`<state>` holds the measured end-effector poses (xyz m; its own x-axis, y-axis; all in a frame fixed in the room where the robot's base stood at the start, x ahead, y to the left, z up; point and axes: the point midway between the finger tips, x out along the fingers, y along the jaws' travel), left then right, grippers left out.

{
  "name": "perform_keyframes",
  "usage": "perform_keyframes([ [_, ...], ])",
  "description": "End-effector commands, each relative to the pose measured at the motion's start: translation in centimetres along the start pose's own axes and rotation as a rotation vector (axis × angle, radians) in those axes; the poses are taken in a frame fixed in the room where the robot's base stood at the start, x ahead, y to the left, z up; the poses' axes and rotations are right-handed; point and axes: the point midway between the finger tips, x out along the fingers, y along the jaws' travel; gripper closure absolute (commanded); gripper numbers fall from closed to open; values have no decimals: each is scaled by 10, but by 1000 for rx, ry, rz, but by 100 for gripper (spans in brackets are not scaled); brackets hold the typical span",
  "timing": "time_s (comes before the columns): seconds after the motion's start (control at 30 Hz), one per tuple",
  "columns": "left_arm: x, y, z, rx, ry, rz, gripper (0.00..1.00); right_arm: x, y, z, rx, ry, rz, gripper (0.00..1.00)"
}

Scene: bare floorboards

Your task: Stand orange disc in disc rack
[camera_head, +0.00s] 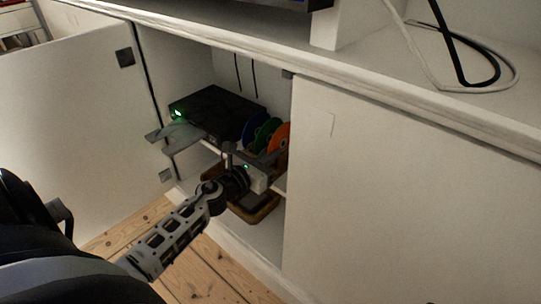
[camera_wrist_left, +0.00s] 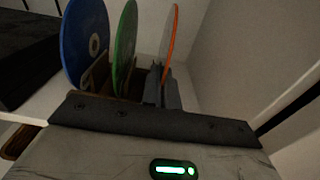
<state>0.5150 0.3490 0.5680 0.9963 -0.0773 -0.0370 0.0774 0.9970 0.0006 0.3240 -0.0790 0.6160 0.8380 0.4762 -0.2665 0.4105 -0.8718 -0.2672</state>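The orange disc (camera_head: 281,137) stands on edge in the cabinet, at the right end of a row with a green disc and a blue disc. In the left wrist view the orange disc (camera_wrist_left: 169,38) rises from between the close-set fingers of my left gripper (camera_wrist_left: 163,88), which look shut on its lower edge. The green disc (camera_wrist_left: 124,42) and blue disc (camera_wrist_left: 84,40) stand upright to its left in the brown disc rack (camera_wrist_left: 97,73). The fingers hide the orange disc's bottom, so I cannot tell whether it is seated in a slot. My right gripper is out of view.
A black box (camera_head: 213,113) with a green light stands left of the discs on the shelf. A brown wooden tray (camera_head: 262,212) lies below. The open cabinet door (camera_head: 75,110) is at left; a closed white panel (camera_head: 390,190) bounds the right side closely.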

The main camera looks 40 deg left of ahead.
Motion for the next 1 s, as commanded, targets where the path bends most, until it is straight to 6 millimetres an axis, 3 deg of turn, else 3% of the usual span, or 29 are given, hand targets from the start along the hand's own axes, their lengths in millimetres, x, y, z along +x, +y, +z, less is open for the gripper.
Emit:
perform_keyframes([
  [1.0,0,0,0,0,0,0,100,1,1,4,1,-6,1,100],
])
